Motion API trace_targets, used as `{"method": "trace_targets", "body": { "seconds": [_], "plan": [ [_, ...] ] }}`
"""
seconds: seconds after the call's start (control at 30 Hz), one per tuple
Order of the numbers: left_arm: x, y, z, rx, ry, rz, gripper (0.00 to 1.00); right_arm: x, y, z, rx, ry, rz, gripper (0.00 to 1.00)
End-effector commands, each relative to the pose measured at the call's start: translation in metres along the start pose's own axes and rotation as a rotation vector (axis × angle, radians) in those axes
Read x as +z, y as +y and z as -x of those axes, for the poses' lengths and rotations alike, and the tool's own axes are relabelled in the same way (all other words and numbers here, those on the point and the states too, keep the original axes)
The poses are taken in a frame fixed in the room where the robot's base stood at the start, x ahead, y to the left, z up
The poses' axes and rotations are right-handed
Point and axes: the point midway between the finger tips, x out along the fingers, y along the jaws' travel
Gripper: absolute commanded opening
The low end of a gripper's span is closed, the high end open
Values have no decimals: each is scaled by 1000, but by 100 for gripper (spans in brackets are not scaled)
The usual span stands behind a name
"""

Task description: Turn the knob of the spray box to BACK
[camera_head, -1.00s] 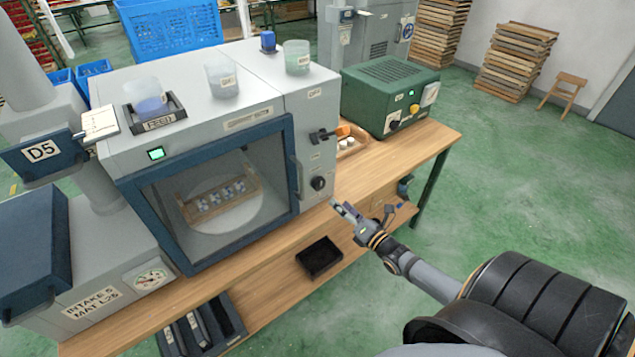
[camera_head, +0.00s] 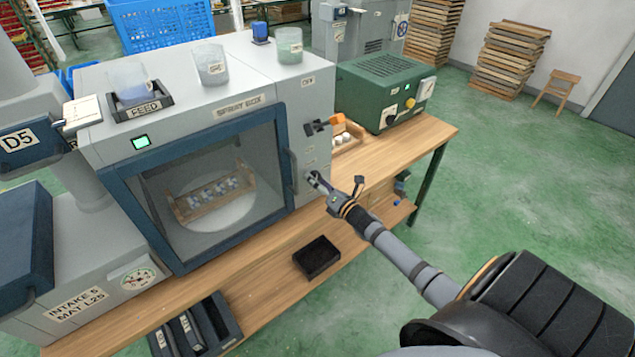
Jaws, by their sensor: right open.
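The spray box (camera_head: 235,108) is a grey cabinet with a blue-framed window, standing on the wooden bench. Its front panel at the right has a black lever-like handle (camera_head: 317,127) high up and a dark round knob (camera_head: 311,176) lower down. My right gripper (camera_head: 318,184) is open, its fingertips at the knob and partly covering it. I cannot tell whether they touch it or which way the knob points. Behind the window, a wooden tray (camera_head: 180,209) with several small pale-blue pieces sits on a round white plate. My left gripper is not in view.
A green box (camera_head: 375,85) with a yellow knob stands right of the spray box. An orange-ended item and white pieces lie in a small wooden tray (camera_head: 346,143) between them. A black tray (camera_head: 316,257) is on the lower shelf. Open floor lies to the right.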

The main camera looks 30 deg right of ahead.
Motion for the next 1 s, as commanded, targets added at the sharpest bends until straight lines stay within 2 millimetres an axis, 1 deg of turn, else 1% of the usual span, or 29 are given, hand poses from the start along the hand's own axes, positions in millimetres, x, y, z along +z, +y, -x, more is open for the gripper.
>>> {"method": "trace_targets", "body": {
  "seconds": [0.03, 0.07, 0.4, 0.43, 0.63, 0.77, 1.0],
  "plan": [
    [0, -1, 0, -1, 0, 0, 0, 0, 0, 0, 0, 0, 0, 64],
    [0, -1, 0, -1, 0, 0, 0, 0, 0, 0, 0, 0, 0, 60],
    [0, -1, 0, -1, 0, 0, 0, 0, 0, 0, 0, 0, 0, 13],
    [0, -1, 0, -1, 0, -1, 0, 0, 0, 0, 0, 0, 0, 12],
    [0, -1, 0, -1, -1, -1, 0, 0, 0, 0, 0, 0, -15, 12],
    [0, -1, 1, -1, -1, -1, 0, 0, 0, 0, 0, 0, -58, 12],
    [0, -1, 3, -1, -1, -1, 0, 0, 0, 0, -1, 0, -223, 12]
  ]
}}
